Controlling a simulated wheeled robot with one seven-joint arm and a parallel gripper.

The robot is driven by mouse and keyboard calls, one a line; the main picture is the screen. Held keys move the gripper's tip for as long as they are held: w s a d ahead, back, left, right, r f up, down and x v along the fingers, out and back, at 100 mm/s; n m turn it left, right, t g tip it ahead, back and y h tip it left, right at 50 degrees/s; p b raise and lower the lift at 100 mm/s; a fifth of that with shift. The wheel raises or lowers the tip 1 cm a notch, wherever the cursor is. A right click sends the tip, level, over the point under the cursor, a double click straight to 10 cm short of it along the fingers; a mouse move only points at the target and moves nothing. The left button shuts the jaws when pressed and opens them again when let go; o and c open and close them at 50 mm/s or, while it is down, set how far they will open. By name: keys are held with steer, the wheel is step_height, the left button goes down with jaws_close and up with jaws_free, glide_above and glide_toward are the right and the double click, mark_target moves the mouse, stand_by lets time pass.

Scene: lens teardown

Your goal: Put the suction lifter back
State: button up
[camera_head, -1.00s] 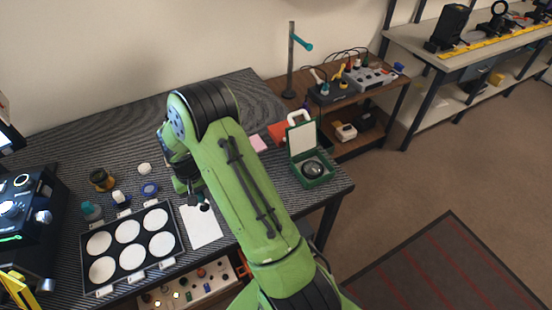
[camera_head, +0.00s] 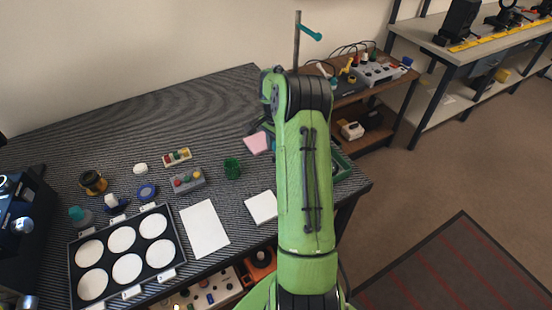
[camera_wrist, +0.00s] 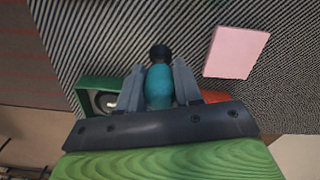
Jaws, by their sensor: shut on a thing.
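The suction lifter, with a teal body (camera_wrist: 159,88) and a dark round end, is held between my gripper's two grey fingers (camera_wrist: 159,76) in the wrist view. The fingers are shut on the teal body, and the dark end points away above the striped bench top. In the head view my arm hides the lifter and most of the gripper. A dark upright post (camera_head: 297,42) with a teal peg (camera_head: 311,33) stands at the back right; I cannot tell whether it belongs to the lifter.
A green case (camera_wrist: 89,84) with a round lens lies left of the fingers in the wrist view. A pink pad (camera_wrist: 237,52) lies to the right; it also shows in the head view (camera_head: 256,143). A lens tray (camera_head: 176,238) and small boxes occupy the bench's left and middle.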

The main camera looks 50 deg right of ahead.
steer(key=shift+f+b, duration=0.45)
steer(key=shift+f, duration=1.7)
steer(key=o, duration=0.9)
steer(key=shift+o, duration=0.2)
step_height(320, 180, up, 12)
steer(key=p, duration=0.3)
steer(key=s+a+r+n+t+h, duration=0.25)
steer(key=a+r+n, duration=0.55)
steer(key=a+r, duration=0.75)
steer(key=s+a+n+t+y, duration=0.2)
steer(key=s+a+n, duration=0.8)
steer(key=s+a, duration=0.6)
steer(key=shift+s+a+f+t, duration=0.3)
steer(key=shift+s+f+t, duration=0.2)
steer(key=shift+s, duration=0.3)
